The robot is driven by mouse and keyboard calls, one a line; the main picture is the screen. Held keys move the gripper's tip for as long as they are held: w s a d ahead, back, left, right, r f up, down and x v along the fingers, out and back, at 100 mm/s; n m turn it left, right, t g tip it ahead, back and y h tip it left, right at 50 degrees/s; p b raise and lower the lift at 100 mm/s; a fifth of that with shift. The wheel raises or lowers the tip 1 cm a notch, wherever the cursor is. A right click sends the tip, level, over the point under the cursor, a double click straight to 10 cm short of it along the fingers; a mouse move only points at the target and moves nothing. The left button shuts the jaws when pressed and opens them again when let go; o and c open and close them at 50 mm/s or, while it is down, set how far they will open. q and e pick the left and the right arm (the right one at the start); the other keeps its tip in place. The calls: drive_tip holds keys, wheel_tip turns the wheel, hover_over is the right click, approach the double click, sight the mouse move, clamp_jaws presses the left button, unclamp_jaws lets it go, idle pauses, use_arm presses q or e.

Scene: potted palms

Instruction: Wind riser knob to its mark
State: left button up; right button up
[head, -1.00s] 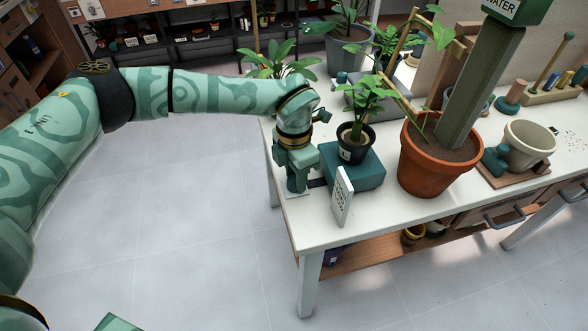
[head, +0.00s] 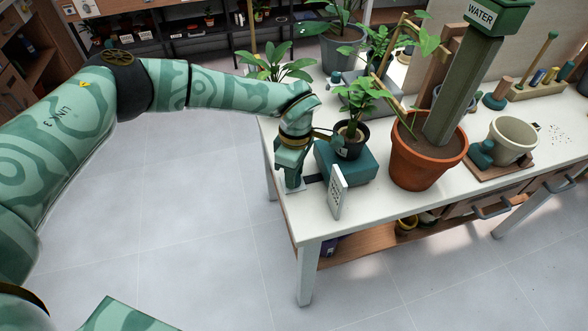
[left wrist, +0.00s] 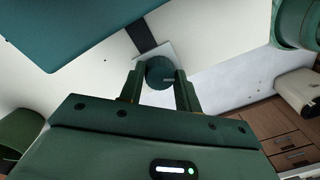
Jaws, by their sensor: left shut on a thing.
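The riser is a teal block (head: 358,173) near the left end of the white table, with a small potted plant (head: 350,141) on it. My left gripper (head: 293,182) points down at the table's left edge, just left of the riser. In the left wrist view the riser knob (left wrist: 160,72), dark green and round, lies between the two fingertips, and the gripper is shut on it. The knob sits on a pale plate, with a dark strip running to the riser. The knob's mark cannot be made out. In the head view the hand hides the knob. My right gripper is out of view.
A white printed card (head: 337,192) stands close to the right of my left gripper. A large terracotta pot (head: 425,168) and a cream pot (head: 513,141) stand further right on the table (head: 390,207). The floor left of the table is clear.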

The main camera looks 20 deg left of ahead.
sight(298, 176)
use_arm(q)
drive_tip(key=m, duration=0.6)
drive_tip(key=shift+r+m+p, duration=0.1)
drive_tip(key=shift+m+p, duration=0.2)
drive_tip(key=shift+p, duration=0.1)
drive_tip(key=m, duration=0.5)
drive_tip(key=shift+s+y, duration=0.1)
drive_tip(key=shift+y, duration=0.2)
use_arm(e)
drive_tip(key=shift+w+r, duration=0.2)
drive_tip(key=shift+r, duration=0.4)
use_arm(q)
drive_tip(key=shift+m, duration=0.4)
drive_tip(key=o, duration=1)
drive_tip(key=r+p, duration=0.1)
drive_tip(key=r, duration=0.4)
drive_tip(key=r+p, duration=0.1)
drive_tip(key=r, duration=0.4)
drive_tip(key=r+p, duration=0.1)
drive_tip(key=r, duration=0.5)
drive_tip(key=shift+d+r+p, duration=0.1)
drive_tip(key=shift+d+p, duration=0.25)
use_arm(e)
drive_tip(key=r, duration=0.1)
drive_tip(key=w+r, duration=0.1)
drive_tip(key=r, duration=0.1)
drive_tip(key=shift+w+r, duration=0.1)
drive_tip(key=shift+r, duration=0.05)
